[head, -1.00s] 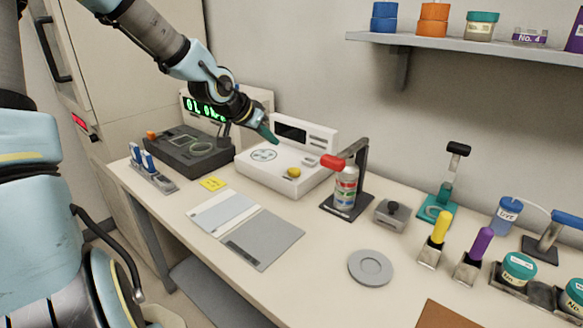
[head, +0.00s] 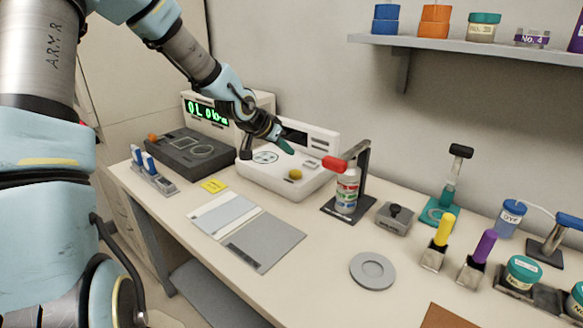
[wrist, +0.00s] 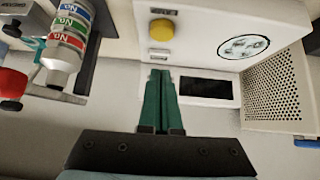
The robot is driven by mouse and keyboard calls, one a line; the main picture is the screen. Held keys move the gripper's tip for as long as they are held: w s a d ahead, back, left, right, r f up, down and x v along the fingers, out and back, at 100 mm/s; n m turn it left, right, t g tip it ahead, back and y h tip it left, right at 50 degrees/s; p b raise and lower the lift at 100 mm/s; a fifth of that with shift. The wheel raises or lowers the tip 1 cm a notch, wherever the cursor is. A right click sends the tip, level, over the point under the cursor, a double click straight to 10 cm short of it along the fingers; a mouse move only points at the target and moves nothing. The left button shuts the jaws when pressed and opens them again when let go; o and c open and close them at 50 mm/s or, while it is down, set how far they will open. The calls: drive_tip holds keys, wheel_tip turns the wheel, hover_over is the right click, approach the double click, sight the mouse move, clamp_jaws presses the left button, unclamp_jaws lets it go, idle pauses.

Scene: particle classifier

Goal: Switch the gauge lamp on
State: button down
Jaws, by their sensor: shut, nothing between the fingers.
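My gripper (head: 287,147) is shut and empty, its green fingers above the white instrument (head: 262,185). In the wrist view the closed gripper (wrist: 162,78) points at the white instrument (wrist: 205,52), near its dark display (wrist: 206,90). The instrument has a yellow knob (head: 295,174) on its front deck and a round printed mark (head: 265,157). The knob also shows in the wrist view (wrist: 161,29). A small pale part lies just beyond the fingertips, partly hidden by them. The display is dark. I cannot tell which part is the gauge lamp or its switch.
A dark instrument (head: 190,155) and a box with a lit green readout (head: 208,112) stand at the left. A striped bottle (head: 346,190) in a stand with a red part is close on the right. Flat panels (head: 268,242) lie in front; a shelf (head: 470,50) hangs above.

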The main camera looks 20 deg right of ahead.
sight(294, 173)
drive_tip(key=x, duration=0.3)
drive_tip(key=shift+d+f, duration=0.1)
drive_tip(key=shift+d, duration=0.1)
wheel_tip(294, 173, down, 2)
drive_tip(key=shift+a+f+p, duration=0.1)
drive_tip(key=shift+f+p, duration=0.1)
drive_tip(key=shift+p, duration=0.15)
drive_tip(key=shift+f, duration=0.8)
wheel_tip(294, 173, down, 2)
drive_tip(key=shift+f+b, duration=0.1)
drive_tip(key=shift+b, duration=0.6)
